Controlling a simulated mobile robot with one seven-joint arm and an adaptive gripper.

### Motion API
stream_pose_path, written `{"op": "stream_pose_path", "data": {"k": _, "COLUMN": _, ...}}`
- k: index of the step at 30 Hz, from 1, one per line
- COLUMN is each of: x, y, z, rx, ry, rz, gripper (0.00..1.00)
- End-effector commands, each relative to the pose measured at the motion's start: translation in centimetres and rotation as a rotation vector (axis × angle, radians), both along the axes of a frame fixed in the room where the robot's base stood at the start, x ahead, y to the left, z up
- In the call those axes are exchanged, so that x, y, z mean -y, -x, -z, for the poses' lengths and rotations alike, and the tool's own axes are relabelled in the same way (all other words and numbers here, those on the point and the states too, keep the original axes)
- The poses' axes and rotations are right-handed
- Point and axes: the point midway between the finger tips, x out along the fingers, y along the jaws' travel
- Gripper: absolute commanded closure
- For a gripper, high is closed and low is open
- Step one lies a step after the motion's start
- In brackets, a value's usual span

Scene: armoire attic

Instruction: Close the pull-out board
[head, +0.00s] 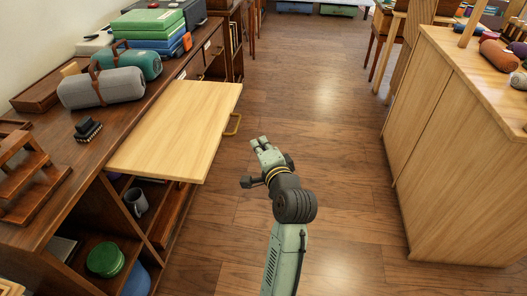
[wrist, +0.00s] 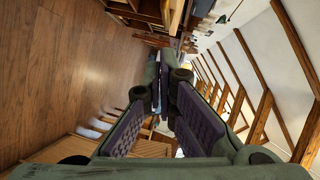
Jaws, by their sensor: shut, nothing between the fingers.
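The pull-out board (head: 175,131) is a pale wooden panel in the head view. It sticks out from the dark wooden cabinet (head: 100,166) on the left, over the floor. A brass-coloured handle (head: 233,125) sits on its outer right edge. My gripper (head: 260,145) is over the floor, to the right of the board's near right corner and apart from the board and the handle. Its fingers are together and hold nothing; they also show in the wrist view (wrist: 163,112). I cannot make out the board in the wrist view.
Grey (head: 102,88) and teal (head: 137,64) rolled bundles lie on the cabinet top behind the board. A mug (head: 136,202) stands on a shelf under it. A light wooden cabinet (head: 455,150) stands at the right. The floor between (head: 335,140) is clear.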

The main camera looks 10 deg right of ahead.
Motion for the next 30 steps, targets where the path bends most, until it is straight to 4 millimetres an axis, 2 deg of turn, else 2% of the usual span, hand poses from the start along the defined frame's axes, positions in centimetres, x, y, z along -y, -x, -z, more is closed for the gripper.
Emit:
{"op": "stream_pose_path", "data": {"k": 1, "x": -0.4, "y": -1.2, "z": 0.0, "rx": 0.0, "ry": -0.002, "rz": -0.004, "gripper": 1.0}}
{"op": "stream_pose_path", "data": {"k": 5, "x": -0.7, "y": -3.8, "z": 0.5, "rx": 0.001, "ry": -0.001, "rz": -0.003, "gripper": 1.0}}
{"op": "stream_pose_path", "data": {"k": 10, "x": -2.8, "y": -5.1, "z": 1.3, "rx": -0.001, "ry": 0.001, "rz": -0.004, "gripper": 1.0}}
{"op": "stream_pose_path", "data": {"k": 15, "x": -3.6, "y": -5.7, "z": 1.7, "rx": 0.001, "ry": 0.002, "rz": -0.002, "gripper": 1.0}}
{"op": "stream_pose_path", "data": {"k": 30, "x": -4.2, "y": -5.9, "z": 1.7, "rx": 0.001, "ry": 0.002, "rz": -0.002, "gripper": 1.0}}
